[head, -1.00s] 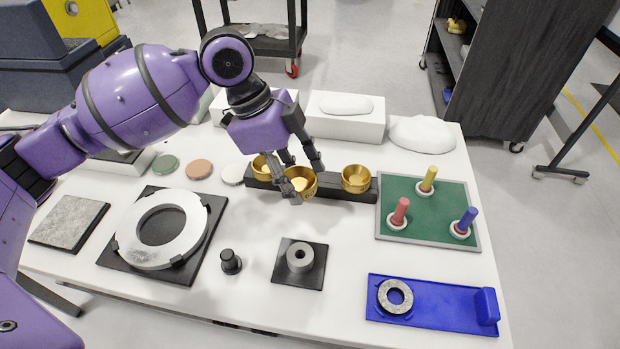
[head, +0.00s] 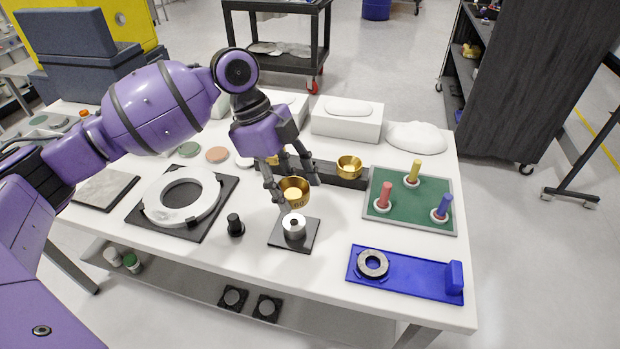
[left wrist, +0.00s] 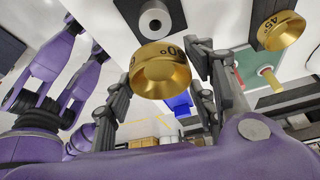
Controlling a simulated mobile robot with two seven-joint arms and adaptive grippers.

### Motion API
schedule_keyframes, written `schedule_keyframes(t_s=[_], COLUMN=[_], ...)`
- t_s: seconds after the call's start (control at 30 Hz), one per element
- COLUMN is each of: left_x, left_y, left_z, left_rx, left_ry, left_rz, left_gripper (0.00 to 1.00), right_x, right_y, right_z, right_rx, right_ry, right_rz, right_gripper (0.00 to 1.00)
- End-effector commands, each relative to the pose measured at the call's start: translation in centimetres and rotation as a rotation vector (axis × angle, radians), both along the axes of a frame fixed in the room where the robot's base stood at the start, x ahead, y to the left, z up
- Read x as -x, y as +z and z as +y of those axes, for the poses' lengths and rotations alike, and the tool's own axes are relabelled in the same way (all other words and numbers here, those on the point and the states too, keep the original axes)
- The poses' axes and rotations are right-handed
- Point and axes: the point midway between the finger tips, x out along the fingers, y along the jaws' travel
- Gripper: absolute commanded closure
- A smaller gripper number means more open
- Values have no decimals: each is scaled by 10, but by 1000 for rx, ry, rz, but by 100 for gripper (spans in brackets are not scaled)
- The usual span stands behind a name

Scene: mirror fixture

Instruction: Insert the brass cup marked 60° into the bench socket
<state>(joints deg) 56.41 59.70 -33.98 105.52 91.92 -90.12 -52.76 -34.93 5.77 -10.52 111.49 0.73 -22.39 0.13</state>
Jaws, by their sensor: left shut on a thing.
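My left gripper (head: 297,188) is shut on a brass cup (head: 293,193), whose front mark looks like 60. In the left wrist view the same cup (left wrist: 161,72) sits between the fingers, with only part of its mark showing. The bench socket (head: 294,227) is a grey metal cylinder with a central hole on a dark square plate. The cup is above and just behind the socket in the head view, apart from it. The socket also shows in the left wrist view (left wrist: 155,20). My right gripper is not in view.
A dark rack (head: 331,174) behind holds a brass cup (head: 348,167), and another brass cup is partly hidden behind my gripper. A black knob (head: 235,225) stands left of the socket. A green peg board (head: 405,208) and blue fixture (head: 420,281) are on the right.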

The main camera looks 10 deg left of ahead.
Motion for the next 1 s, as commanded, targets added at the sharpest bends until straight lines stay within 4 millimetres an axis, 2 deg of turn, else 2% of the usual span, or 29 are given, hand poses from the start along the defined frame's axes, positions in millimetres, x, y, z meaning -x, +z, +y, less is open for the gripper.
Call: schedule_keyframes(t_s=[0.3,0.6,1.0], left_x=[1,1,0], left_y=[-19,-43,-44], left_z=[0,0,0], left_rx=[2,1,1], left_ry=[-6,-5,-6], left_rz=[5,6,-2], left_gripper=[76,76,76], right_x=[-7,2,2], right_y=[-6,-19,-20], right_z=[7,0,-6], right_rx=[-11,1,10], right_ry=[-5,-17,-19], right_rz=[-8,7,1], right_gripper=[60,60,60])
